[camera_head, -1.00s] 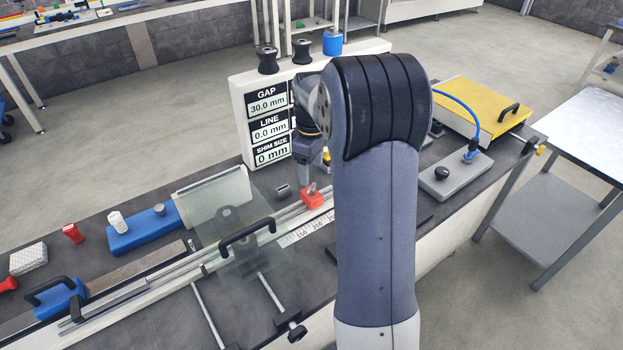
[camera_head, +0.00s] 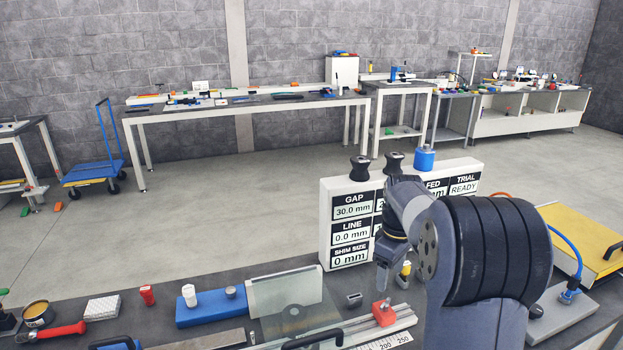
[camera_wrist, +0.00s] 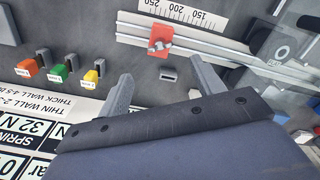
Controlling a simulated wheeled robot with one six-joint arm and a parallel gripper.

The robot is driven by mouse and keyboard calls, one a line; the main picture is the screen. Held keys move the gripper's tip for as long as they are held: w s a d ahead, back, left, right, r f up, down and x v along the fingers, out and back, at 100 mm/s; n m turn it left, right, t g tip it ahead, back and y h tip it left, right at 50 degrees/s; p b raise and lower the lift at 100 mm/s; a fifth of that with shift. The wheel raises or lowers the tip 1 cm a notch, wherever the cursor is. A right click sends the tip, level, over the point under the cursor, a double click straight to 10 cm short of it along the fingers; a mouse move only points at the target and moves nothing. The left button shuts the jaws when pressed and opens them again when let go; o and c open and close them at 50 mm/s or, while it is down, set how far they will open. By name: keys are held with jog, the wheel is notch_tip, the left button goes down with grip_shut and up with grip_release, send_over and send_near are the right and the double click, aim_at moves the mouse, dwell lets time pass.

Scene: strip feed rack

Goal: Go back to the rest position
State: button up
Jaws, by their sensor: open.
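My gripper (camera_wrist: 165,92) is open and empty in the wrist view, its two grey fingers spread wide above the dark bench top. In the head view my gripper (camera_head: 383,275) hangs in front of the white display panel (camera_head: 328,225), partly hidden by my own arm. The panel reads GAP 30.0 mm, LINE 0.0 mm and SHIM SIZE 0 mm. A red block (camera_head: 383,313) sits on the rail beside the scale; it also shows in the wrist view (camera_wrist: 160,40). A small grey hollow block (camera_head: 354,300) lies on the bench near it, apart from my fingers.
Orange (camera_wrist: 27,68), green (camera_wrist: 59,73) and yellow (camera_wrist: 90,78) tagged blocks stand on the bench near the panel. A clear guard plate (camera_head: 300,318) and a blue block (camera_head: 212,305) lie left. A yellow-topped box (camera_head: 582,240) stands right. Open floor lies behind the bench.

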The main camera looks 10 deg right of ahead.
aim_at(386, 301)
notch_tip(386, 301, down, 9)
jog(key=shift+r+p, duration=0.15)
jog(key=shift+p, duration=0.15)
jog(key=shift+r, duration=0.1)
jog(key=shift+m, duration=0.3)
